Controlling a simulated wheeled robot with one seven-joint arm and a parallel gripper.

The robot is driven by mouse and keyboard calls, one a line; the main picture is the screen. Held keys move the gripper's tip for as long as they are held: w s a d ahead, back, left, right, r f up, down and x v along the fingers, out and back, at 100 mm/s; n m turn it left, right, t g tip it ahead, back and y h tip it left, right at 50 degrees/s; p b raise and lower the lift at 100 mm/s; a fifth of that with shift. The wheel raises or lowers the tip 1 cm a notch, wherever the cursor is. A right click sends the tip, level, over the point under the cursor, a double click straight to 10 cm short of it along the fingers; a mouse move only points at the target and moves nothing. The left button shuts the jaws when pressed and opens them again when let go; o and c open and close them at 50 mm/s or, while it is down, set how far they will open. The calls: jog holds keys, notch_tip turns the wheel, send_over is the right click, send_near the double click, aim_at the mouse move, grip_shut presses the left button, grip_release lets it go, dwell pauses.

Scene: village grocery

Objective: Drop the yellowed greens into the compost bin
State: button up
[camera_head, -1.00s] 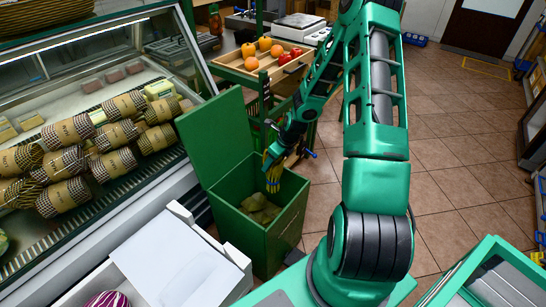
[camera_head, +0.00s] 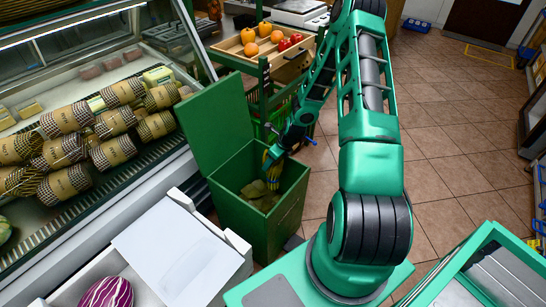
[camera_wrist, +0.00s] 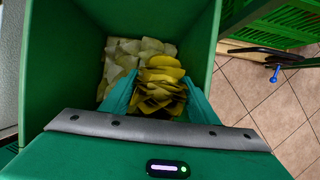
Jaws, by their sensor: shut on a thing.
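The compost bin (camera_head: 232,208) is a green box with its lid (camera_head: 217,122) raised, beside the display case. My gripper (camera_head: 271,172) points down into its open top. In the wrist view my gripper (camera_wrist: 158,98) is shut on the yellowed greens (camera_wrist: 161,86), a bunch of yellow and brownish leaves between the two teal fingers. In the head view the greens (camera_head: 273,174) are small and partly hidden by the gripper. Pale scraps (camera_wrist: 120,62) lie inside the bin, below and beside the held greens. The wrist view also shows the bin's wall (camera_wrist: 70,40).
A glass display case (camera_head: 95,200) with wrapped bundles (camera_head: 68,184) stands at left. A white open box (camera_head: 185,255) with a purple cabbage (camera_head: 113,293) is in front. A wooden produce tray (camera_head: 262,62) is behind the bin. Tiled floor (camera_head: 450,150) lies clear at right.

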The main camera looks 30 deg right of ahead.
aim_at(280, 164)
jog(key=shift+f, duration=4.5)
jog(key=o, duration=1.8)
jog(key=v, duration=1)
jog(key=shift+s+r, duration=0.1)
jog(key=shift+r, duration=0.25)
